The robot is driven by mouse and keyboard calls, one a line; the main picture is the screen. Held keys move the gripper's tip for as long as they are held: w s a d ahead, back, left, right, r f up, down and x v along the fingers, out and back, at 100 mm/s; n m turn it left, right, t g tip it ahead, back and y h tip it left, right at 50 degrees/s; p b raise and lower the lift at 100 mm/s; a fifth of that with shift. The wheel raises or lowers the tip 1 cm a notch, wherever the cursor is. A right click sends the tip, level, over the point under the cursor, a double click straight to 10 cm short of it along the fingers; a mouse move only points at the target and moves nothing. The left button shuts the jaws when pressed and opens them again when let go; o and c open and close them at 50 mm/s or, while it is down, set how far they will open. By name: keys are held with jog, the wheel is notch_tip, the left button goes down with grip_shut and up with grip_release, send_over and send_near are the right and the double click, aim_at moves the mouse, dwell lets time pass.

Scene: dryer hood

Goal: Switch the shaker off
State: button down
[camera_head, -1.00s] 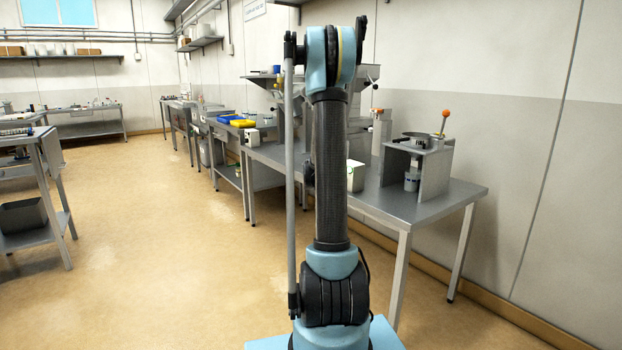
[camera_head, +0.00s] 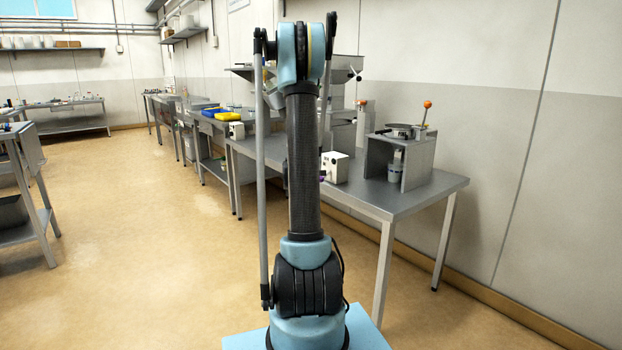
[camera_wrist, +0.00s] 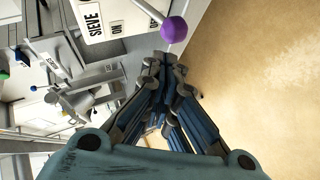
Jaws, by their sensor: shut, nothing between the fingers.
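A white box labelled SIEVE (camera_wrist: 92,12) shows at the top of the wrist view, with ON and part of another word. A thin grey lever with a purple ball knob (camera_wrist: 174,30) sticks out from it; its root is cut off, so I cannot tell its set position. My gripper (camera_wrist: 163,62) is shut and empty, its tips just short of the knob; I cannot tell whether they touch. In the head view the white box (camera_head: 336,167) stands on the steel table, purple knob (camera_head: 322,179) at its lower left. My arm hides the gripper there.
The steel table (camera_head: 428,186) carries a grey stand (camera_head: 418,160) with an orange-knobbed lever (camera_head: 427,104) right of the white box. Another white box (camera_head: 237,130) stands farther left. A blue ball knob (camera_wrist: 33,88) shows in the wrist view. The floor (camera_head: 130,230) left of my arm is clear.

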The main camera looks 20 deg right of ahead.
jog(key=shift+r, duration=0.3)
jog(key=s+a+r, duration=0.2)
jog(key=s+a, duration=0.6)
jog(key=a, duration=0.2)
dwell(0.4)
jog(key=shift+s+r, duration=0.1)
jog(key=s+a+f+m+g+y, duration=0.2)
jog(key=s+a, duration=0.3)
jog(key=s, duration=0.9)
jog(key=s+a+f+m+g+y, duration=0.2)
jog(key=s+a, duration=0.3)
jog(key=s, duration=0.9)
jog(key=s+a+f+m+g+y, duration=0.3)
jog(key=s+a+g, duration=0.1)
jog(key=s, duration=1)
jog(key=shift+a+f+g, duration=0.3)
jog(key=shift+a, duration=0.55)
